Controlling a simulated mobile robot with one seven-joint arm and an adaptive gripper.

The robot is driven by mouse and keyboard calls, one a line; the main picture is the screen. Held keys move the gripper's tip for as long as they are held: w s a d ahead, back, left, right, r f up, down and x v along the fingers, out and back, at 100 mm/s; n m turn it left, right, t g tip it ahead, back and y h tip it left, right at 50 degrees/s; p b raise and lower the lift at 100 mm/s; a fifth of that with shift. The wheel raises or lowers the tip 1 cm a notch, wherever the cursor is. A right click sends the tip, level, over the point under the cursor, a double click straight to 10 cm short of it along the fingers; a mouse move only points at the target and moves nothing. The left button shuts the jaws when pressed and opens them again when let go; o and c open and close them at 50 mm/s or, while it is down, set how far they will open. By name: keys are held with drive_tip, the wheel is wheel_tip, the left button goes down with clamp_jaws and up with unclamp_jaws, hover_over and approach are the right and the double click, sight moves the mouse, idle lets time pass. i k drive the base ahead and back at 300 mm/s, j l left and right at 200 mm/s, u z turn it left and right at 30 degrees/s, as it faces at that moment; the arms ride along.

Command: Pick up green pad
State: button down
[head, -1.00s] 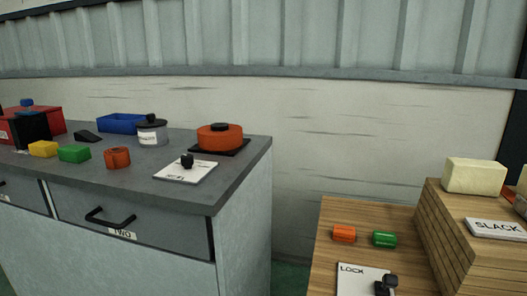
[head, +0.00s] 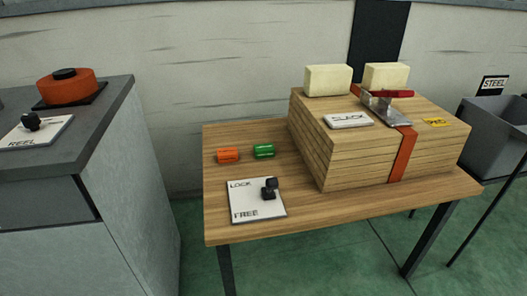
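A small green piece (head: 264,151) lies on the left part of the wooden table (head: 300,228). It looks like a short rounded block, and it is the only green object on a surface in view now. A similar orange piece (head: 228,155) lies just to its left, with a small gap between them. My gripper is not in view.
A white LOCK/FREE plate (head: 245,207) with a black knob sits in front. A strapped stack of boards (head: 320,160) stands to the right, carrying cream blocks (head: 328,80), a SLACK plate (head: 348,120) and a metal ratchet. A grey bench (head: 110,130) is left; a grey bin (head: 493,135) right.

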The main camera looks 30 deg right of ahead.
sight(264, 150)
drive_tip(key=l+u, duration=0.6)
drive_tip(key=u, duration=0.2)
drive_tip(key=l+u, duration=0.15)
drive_tip(key=l, duration=0.5)
drive_tip(key=k+l+u, duration=0.2)
drive_tip(key=l, duration=0.4)
drive_tip(key=i, duration=0.1)
